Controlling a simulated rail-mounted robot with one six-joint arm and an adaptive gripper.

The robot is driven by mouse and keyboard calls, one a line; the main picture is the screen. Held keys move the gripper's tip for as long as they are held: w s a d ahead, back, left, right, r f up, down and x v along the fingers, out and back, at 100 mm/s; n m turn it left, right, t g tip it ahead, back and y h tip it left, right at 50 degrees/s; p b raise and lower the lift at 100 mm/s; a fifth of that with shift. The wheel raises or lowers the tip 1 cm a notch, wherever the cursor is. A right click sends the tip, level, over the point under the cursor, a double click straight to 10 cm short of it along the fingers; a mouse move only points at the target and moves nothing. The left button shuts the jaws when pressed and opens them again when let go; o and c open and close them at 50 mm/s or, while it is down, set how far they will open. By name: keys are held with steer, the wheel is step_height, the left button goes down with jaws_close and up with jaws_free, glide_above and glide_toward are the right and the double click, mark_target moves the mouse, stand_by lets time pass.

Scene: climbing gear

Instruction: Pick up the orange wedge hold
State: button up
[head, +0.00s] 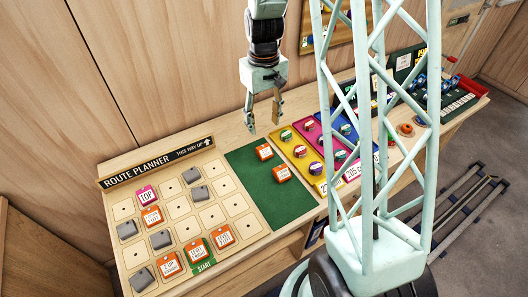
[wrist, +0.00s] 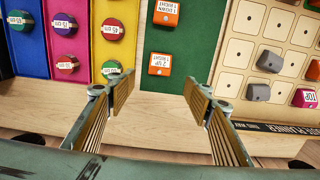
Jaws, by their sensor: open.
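No hold in view is marked as a wedge, and I cannot make out the shapes of the small orange pieces (head: 406,129) far along the bench. Two orange labelled blocks lie on the green mat: one nearer the wall (head: 264,152) and one nearer the front edge (head: 281,173). In the wrist view they show as an upper block (wrist: 166,13) and a lower block (wrist: 160,64). My gripper (head: 263,120) is open and empty, above the bench by the mat's wall side. In the wrist view its fingers (wrist: 156,82) are spread, with the lower block just beyond the gap.
The route planner board (head: 208,216) at left holds grey, orange and pink blocks. Right of the green mat (head: 262,196) are yellow, pink and blue trays (head: 291,134) with round holds. A dark green rack (head: 452,84) stands farther right. My lattice column hides part of the bench.

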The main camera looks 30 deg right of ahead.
steer(key=shift+f, duration=0.15)
glide_above(264, 148)
steer(key=shift+f+b, duration=0.35)
steer(key=shift+f, duration=3.75)
steer(key=shift+f, duration=0.1)
steer(key=shift+f, duration=2.55)
steer(key=shift+c, duration=0.9)
steer(key=c, duration=0.8)
